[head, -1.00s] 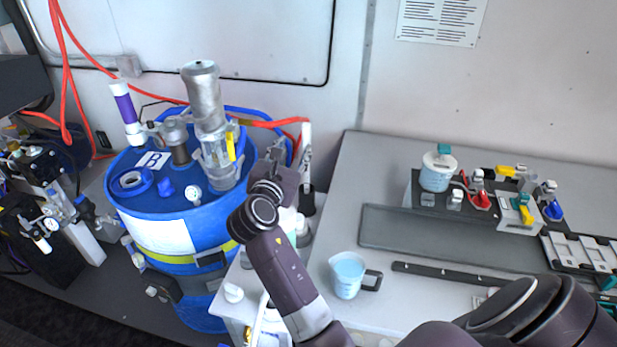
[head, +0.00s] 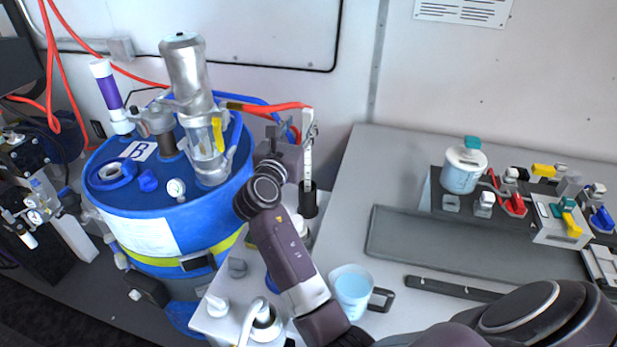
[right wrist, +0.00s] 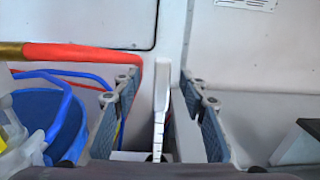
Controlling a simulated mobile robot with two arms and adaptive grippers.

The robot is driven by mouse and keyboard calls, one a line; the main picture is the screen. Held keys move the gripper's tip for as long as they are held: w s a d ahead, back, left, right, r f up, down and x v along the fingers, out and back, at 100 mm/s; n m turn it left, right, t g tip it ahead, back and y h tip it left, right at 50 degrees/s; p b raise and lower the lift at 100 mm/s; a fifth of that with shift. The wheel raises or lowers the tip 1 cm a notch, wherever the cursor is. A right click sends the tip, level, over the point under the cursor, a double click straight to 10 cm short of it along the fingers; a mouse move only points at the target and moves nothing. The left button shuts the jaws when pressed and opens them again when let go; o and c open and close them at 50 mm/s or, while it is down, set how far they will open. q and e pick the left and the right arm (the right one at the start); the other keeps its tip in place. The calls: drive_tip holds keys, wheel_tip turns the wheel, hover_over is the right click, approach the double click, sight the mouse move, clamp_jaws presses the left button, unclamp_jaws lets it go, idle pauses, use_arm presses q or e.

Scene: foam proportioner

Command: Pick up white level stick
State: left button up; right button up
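The white level stick (head: 308,150) stands upright in a black holder (head: 309,203) beside the blue drum. In the right wrist view the stick (right wrist: 160,112) shows between my two finger pads, with gaps on both sides. My right gripper (right wrist: 160,100) is open there and holds nothing. In the head view my right gripper (head: 285,148) is just left of the stick, between it and the drum. Its fingers are small and partly hidden by the wrist, so I cannot tell the depth gap there. My left gripper is in neither view.
The blue drum (head: 150,238) with a clear pump stands at left. A red hose (head: 268,107) runs close to the stick's top. White bottles (head: 262,318) and a blue-filled jug (head: 352,293) stand near my right arm. The grey table (head: 350,190) extends right, with valves and a jar.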

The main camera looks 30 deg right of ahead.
sight(306, 115)
drive_tip(key=shift+w+d+r, duration=0.2)
drive_tip(key=shift+d+r, duration=0.15)
drive_tip(key=p+x, duration=0.2)
drive_tip(key=x, duration=0.2)
drive_tip(key=shift+d+r, duration=0.15)
drive_tip(key=shift+d, duration=0.1)
drive_tip(key=shift+w+d, duration=0.2)
drive_tip(key=shift+a, duration=0.1)
drive_tip(key=shift+c, duration=0.4)
clamp_jaws()
